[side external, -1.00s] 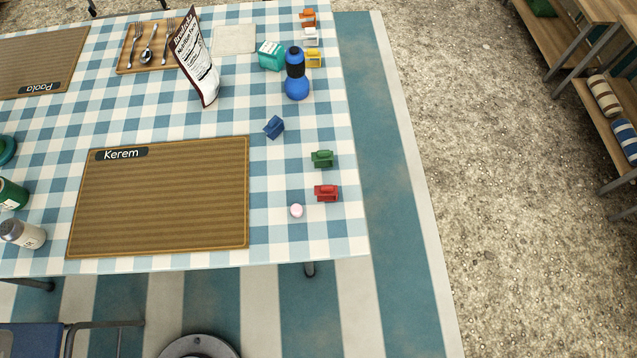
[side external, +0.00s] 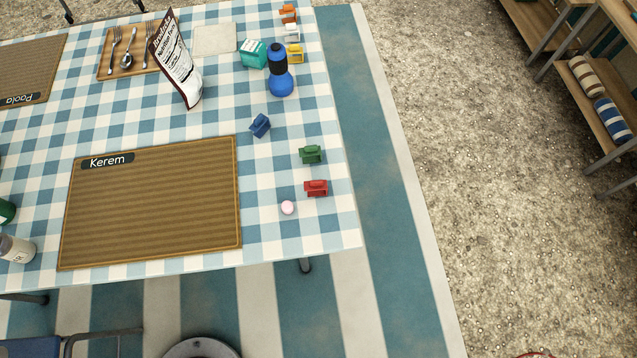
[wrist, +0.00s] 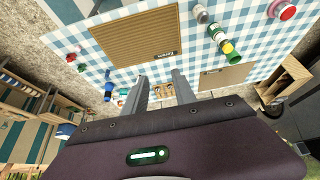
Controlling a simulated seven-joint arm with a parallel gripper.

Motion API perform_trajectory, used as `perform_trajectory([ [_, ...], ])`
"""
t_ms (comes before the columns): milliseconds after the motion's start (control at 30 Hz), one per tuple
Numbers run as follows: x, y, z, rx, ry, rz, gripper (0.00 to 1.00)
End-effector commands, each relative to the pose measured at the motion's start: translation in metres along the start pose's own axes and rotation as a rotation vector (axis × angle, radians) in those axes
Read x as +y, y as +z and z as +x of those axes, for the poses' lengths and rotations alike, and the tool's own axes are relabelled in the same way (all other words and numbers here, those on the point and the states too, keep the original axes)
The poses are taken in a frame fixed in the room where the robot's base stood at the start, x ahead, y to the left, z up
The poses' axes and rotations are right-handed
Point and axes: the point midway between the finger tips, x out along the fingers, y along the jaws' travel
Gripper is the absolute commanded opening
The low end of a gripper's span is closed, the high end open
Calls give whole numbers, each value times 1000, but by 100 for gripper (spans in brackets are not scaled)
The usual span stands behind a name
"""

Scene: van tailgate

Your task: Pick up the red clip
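The red clip (side external: 316,188) lies on the checked tablecloth near the table's right edge in the side view. A green clip (side external: 311,154) is just behind it and a small pale pink round thing (side external: 287,208) is to its front left. In the wrist view the red clip (wrist: 71,57) is small, at the upper left. My gripper (wrist: 160,77) shows only in the wrist view, with its two fingers apart and nothing between them. It is well away from the red clip.
A blue clip (side external: 260,125), a blue bottle (side external: 280,82), a teal box (side external: 253,54) and a standing pouch (side external: 178,65) are farther back. Kerem's brown mat (side external: 150,205) is left of the clips. Bare cloth surrounds the red clip, with the table edge close on its right.

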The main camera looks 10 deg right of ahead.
Motion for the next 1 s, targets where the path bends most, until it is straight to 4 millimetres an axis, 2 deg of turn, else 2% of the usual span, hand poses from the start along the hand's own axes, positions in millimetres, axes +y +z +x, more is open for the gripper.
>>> perform_trajectory([
  [167, 0, 0, 0, 0, 0, 0, 33],
  [267, 13, -7, 3, -42, 45, -13, 33],
  [367, 56, -29, 13, -181, 187, -66, 33],
  [467, 121, -58, 32, -375, 366, -168, 33],
  [500, 146, -69, 42, -455, 430, -219, 33],
  [567, 186, -83, 60, -575, 516, -303, 33],
  [600, 211, -90, 75, -657, 565, -368, 33],
  [667, 248, -99, 101, -777, 627, -475, 33],
  [700, 272, -103, 121, -854, 659, -555, 33],
  [767, 306, -103, 156, -967, 693, -685, 33],
  [800, 327, -101, 182, -1036, 706, -778, 33],
  [867, 354, -90, 226, -1131, 709, -929, 33],
  [900, 368, -80, 256, -1184, 699, -1031, 33],
  [1000, 391, -47, 325, -1273, 653, -1270, 33],
])
